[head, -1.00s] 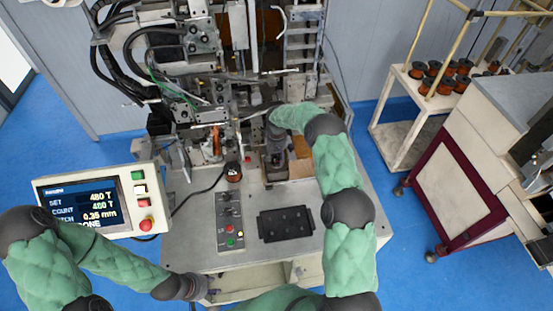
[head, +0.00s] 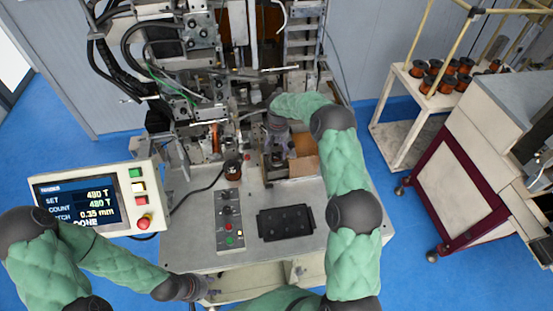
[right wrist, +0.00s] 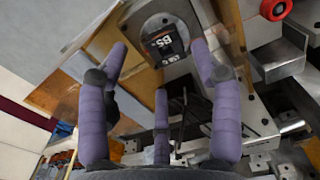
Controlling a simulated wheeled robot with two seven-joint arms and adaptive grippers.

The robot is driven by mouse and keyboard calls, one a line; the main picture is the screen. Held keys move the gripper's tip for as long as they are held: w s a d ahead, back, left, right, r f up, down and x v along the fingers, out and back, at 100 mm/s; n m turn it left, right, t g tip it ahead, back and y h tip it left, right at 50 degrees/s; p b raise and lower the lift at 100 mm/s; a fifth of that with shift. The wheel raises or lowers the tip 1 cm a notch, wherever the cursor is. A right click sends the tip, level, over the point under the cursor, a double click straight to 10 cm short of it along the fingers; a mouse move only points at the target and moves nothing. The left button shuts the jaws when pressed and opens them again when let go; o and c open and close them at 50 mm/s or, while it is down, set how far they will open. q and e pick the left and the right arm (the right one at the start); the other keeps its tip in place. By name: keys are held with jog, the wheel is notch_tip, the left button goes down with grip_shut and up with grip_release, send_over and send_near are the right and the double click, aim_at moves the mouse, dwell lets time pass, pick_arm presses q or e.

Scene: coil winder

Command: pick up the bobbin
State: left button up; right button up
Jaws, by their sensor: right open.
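In the head view, a small dark-and-copper bobbin (head: 233,167) stands on the grey machine table, left of my right arm. A second copper-coloured winding (head: 215,138) shows on the machine behind it. I cannot tell which is the task's bobbin. My right gripper (head: 275,153) is right of both, over the table beside a cardboard-coloured box. In the right wrist view, its purple fingers (right wrist: 157,85) are spread with nothing between them. A grey rounded part with a black label (right wrist: 166,40) lies beyond the fingertips. My left gripper (head: 207,289) is low at the table's front edge; its jaws are unclear.
The open box (head: 305,167) is beside my right gripper. A control strip (head: 229,220) and a black tray (head: 285,223) are on the table. A display panel (head: 97,202) stands at left. Several copper spools stand on a cart (head: 391,148) at right. The winder's frame is behind.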

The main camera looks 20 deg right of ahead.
notch_tip(320, 180, up, 6)
jog(key=shift+s+r+b, duration=0.1)
jog(key=shift+s+b, duration=0.05)
jog(key=shift+b, duration=0.3)
jog(key=t+p, duration=0.1)
jog(key=p, duration=0.3)
send_over(276, 154)
jog(key=s, duration=0.1)
jog(key=f, duration=0.5)
jog(key=shift+a+f, duration=0.1)
jog(key=shift+a, duration=0.2)
jog(key=shift+s+f+p, duration=0.1)
jog(key=shift+f+p, duration=0.55)
jog(key=shift+f, duration=0.1)
notch_tip(276, 154, down, 3)
jog(key=shift+d+p, duration=0.15)
jog(key=shift+p, duration=0.5)
jog(key=shift+w+f, duration=0.2)
jog(key=shift+f, duration=0.3)
